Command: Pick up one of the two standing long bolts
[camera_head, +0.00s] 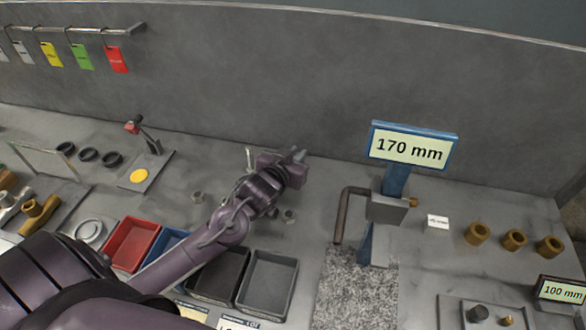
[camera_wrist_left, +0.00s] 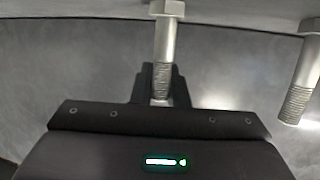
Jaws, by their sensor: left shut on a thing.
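Two grey long bolts with hex heads show in the left wrist view. One bolt (camera_wrist_left: 164,42) stands centred at my left gripper (camera_wrist_left: 161,92), its threaded end between the fingers. The other bolt (camera_wrist_left: 303,80) is apart, at the right edge of that view, and looks tilted there. In the head view my left gripper (camera_head: 284,166) is over the back middle of the table, shut on a bolt. A grey bolt end (camera_head: 298,154) shows at its tip. A thin upright bolt (camera_head: 249,160) shows just left of the gripper. My right gripper is not in view.
Grey nuts (camera_head: 288,215) lie near the arm. A red bin (camera_head: 130,244) and a grey bin (camera_head: 268,280) stand in front. A gauge with a 170 mm sign (camera_head: 412,148) stands to the right. Brass bushings (camera_head: 513,240) are at far right. A wall is behind.

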